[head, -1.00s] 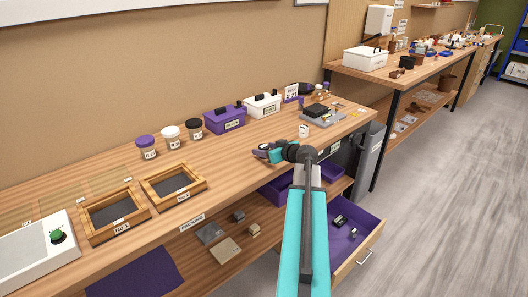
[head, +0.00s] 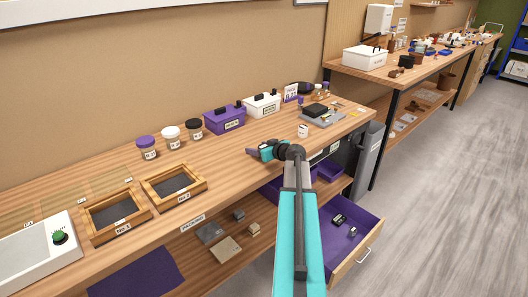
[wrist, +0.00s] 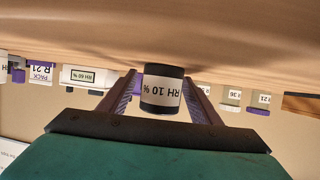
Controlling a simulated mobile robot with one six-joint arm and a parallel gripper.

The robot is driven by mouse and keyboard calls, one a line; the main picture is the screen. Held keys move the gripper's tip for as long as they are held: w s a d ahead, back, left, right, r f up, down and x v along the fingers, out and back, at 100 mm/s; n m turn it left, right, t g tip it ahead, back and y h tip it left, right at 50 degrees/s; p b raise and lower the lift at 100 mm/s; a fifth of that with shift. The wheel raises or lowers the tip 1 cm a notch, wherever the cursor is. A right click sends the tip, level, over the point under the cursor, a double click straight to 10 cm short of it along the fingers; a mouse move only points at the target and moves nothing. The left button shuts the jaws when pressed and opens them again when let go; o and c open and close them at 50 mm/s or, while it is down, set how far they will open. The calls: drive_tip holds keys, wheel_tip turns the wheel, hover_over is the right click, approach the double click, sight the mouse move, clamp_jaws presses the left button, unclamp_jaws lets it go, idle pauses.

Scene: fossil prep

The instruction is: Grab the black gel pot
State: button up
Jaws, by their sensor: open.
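The black gel pot (head: 194,129) stands upright on the long workbench, at the right end of a row with a white-lidded pot (head: 171,138) and a purple-lidded pot (head: 147,148). In the wrist view, which is upside down, the black pot (wrist: 162,88) shows a white "RH 10 %" label and appears centred between the two fingers. My gripper (head: 250,151) is open and empty over the bench's front part, pointing left. In the head view a clear gap separates it from the pot. The fingers (wrist: 160,74) do not visibly touch it.
A purple box (head: 225,120) and a white box (head: 262,105) stand right of the pots. Two wooden frames (head: 116,214) lie at the front left. A drawer (head: 345,240) is open below. The bench between gripper and pots looks clear.

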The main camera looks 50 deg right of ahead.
idle(0.3)
drive_tip(key=c, duration=1.1)
drive_tip(key=shift+r, duration=0.1)
drive_tip(key=shift+c, duration=0.2)
drive_tip(key=shift+r+b, duration=0.3)
drive_tip(key=shift+r, duration=1.1)
drive_tip(key=shift+s+r, duration=0.2)
drive_tip(key=shift+r, duration=0.1)
drive_tip(key=s+r+b, duration=0.1)
drive_tip(key=s+b, duration=0.1)
drive_tip(key=s, duration=1.3)
drive_tip(key=shift+s+r, duration=0.2)
drive_tip(key=shift+s, duration=0.15)
